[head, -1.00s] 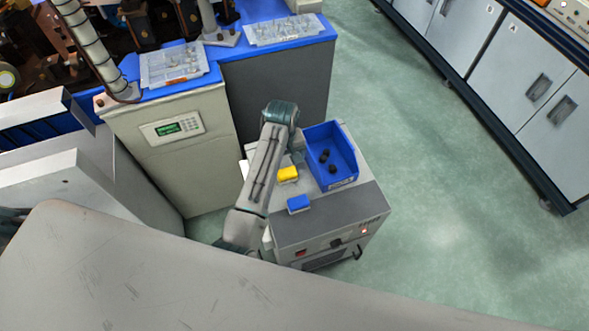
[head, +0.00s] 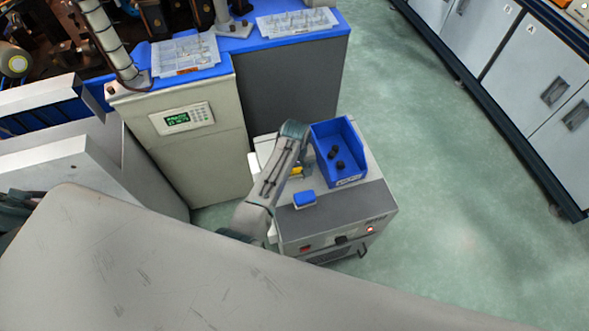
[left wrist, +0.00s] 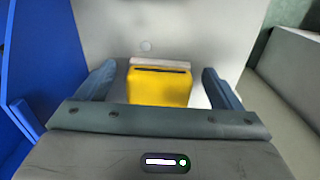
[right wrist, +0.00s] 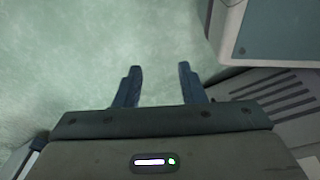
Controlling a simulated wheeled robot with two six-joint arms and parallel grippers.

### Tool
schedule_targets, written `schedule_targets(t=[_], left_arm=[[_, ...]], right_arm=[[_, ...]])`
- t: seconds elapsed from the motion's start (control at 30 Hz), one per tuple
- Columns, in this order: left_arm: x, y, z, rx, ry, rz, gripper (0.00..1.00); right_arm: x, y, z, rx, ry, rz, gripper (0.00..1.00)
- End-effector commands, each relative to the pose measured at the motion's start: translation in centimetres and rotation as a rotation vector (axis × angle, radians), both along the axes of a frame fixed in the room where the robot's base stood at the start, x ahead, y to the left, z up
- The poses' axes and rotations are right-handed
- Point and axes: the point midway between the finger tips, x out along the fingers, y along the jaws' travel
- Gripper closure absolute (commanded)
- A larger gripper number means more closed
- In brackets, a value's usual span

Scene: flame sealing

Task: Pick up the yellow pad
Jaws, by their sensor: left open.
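The yellow pad (left wrist: 160,86) stands on the grey cabinet top, in the left wrist view between the two fingers of my left gripper (left wrist: 158,84). The gripper is open, with a gap on each side of the pad. In the head view only a small part of the yellow pad (head: 297,171) shows, as my left arm hides the rest. My right gripper (right wrist: 158,80) is open and empty over the green floor in the right wrist view.
A blue pad (head: 305,199) lies on the cabinet (head: 350,203) near its front. A blue bin (head: 348,172) with dark round parts stands beside my left arm. A beige machine with a keypad (head: 183,118) stands behind to the left. The floor at right is clear.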

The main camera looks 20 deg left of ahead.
Motion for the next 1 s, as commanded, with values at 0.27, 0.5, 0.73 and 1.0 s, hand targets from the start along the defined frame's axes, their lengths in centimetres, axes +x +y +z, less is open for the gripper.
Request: schedule_targets(t=[0.27, 0.5, 0.73, 1.0], left_arm=[[0.0, 0.0, 0.1, 0.001, -0.001, 0.0, 0.4], [0.0, 0.0, 0.1, 0.001, -0.001, 0.0, 0.62], [0.1, 0.0, 1.1, 0.0, -0.004, 0.0, 0.62], [0.1, 0.0, 6.4, 0.0, -0.006, 0.0, 0.62]], right_arm=[[-0.4, 0.0, 0.0, 0.0, 0.004, 0.0, 0.64], [-0.4, 0.0, -0.1, 0.0, 0.005, 0.0, 0.64], [-0.3, 0.0, 0.0, 0.0, 0.002, 0.0, 0.64], [-0.6, -0.2, -0.9, -0.001, -0.001, -0.002, 0.64]])
